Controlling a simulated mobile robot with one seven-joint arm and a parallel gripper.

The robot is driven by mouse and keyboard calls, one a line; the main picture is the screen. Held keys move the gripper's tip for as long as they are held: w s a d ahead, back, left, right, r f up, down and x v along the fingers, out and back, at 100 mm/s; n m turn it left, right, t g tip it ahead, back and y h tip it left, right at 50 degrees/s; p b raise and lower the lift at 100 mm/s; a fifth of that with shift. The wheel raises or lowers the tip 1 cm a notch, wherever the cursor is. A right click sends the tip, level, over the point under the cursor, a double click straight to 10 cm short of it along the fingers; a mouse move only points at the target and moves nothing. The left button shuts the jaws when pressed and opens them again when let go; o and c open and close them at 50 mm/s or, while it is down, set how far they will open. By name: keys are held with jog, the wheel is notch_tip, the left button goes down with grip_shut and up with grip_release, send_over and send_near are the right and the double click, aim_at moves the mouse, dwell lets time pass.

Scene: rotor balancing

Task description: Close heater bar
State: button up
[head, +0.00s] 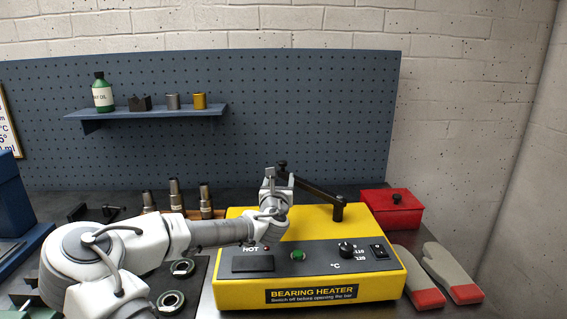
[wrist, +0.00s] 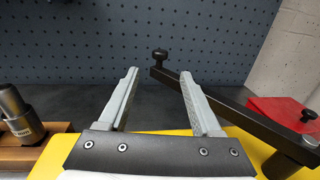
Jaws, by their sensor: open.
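The yellow bearing heater (head: 370,240) stands on the bench with its black bar (head: 318,198) swung back toward the pegboard. The bar runs from a post at the heater's right rear to a free end with a black knob (head: 283,165). In the wrist view the bar (wrist: 245,118) passes behind my right finger, and its knob (wrist: 160,54) shows just beyond the gap between the fingertips. My gripper (wrist: 159,74) is open and empty, above the heater's rear left part. In the head view my gripper (head: 277,178) partly hides the bar's free end. I cannot tell whether a finger touches the bar.
A red box (head: 390,212) stands right of the heater, with grey and red mitts (head: 445,272) in front of it. Metal parts in a wooden rack (head: 206,211) stand left of my gripper. The pegboard (head: 330,110) rises behind.

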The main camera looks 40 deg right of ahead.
jog(key=x, duration=1.4)
jog(key=shift+w+d, duration=0.1)
jog(key=shift+w, duration=0.05)
grip_shut()
dwell(1.0)
